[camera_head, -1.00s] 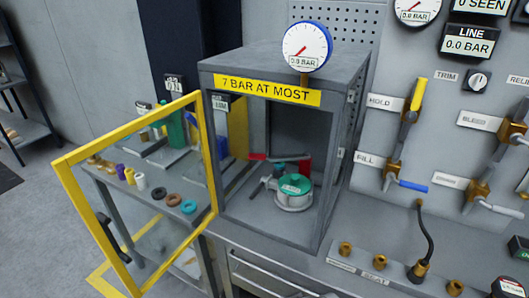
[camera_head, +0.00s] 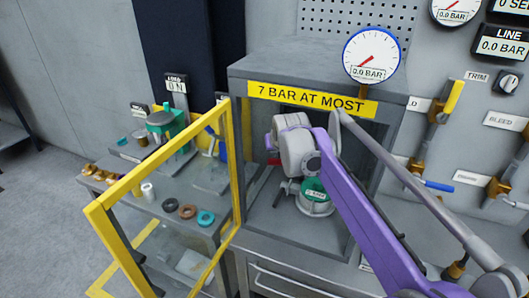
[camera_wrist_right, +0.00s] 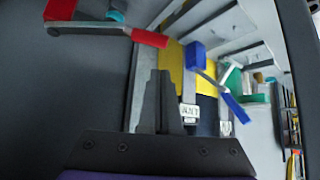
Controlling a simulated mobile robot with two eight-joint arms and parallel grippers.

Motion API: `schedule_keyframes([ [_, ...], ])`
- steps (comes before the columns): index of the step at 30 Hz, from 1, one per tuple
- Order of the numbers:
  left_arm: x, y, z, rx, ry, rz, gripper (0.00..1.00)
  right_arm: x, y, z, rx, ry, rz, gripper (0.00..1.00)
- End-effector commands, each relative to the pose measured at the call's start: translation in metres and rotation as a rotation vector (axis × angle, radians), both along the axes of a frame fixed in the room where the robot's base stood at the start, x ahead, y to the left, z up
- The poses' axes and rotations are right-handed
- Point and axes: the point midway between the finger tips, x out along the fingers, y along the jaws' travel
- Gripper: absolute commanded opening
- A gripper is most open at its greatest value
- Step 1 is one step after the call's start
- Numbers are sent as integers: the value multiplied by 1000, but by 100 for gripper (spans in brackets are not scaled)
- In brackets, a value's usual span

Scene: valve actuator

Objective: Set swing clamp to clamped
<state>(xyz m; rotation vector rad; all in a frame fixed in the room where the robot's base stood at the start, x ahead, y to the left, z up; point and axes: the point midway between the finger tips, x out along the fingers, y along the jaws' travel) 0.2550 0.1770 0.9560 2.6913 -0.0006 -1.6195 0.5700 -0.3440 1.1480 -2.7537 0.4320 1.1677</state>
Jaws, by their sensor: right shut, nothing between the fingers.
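My right arm reaches from the lower right into the open test box. Its wrist hides the middle of the box, and its fingers do not show in the head view. In the right wrist view the gripper (camera_wrist_right: 166,78) is shut and empty. A grey bar with red ends (camera_wrist_right: 100,29), possibly the swing clamp, is at upper left, apart from the fingers. In the head view a bit of red (camera_head: 274,161) shows left of my wrist. The green-topped valve actuator (camera_head: 314,191) stands on the box floor below my wrist. My left gripper is not in view.
The box's yellow-framed door (camera_head: 160,160) stands open to the left. A side table carries rings and fittings (camera_head: 187,212). A gauge (camera_head: 371,56) above the box reads 0.0 bar. In the right wrist view, blue-handled levers (camera_wrist_right: 196,57) are beyond the fingers.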

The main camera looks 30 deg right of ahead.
Motion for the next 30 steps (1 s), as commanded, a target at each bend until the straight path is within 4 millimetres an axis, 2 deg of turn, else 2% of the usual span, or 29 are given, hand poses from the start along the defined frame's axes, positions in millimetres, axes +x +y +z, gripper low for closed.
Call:
schedule_keyframes([
  [12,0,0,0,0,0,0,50,5,-1,-5,0,0,0,0],
  [24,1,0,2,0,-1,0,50,49,-16,-53,0,0,0,0],
  [30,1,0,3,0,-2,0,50,63,-20,-69,0,0,0,0],
])
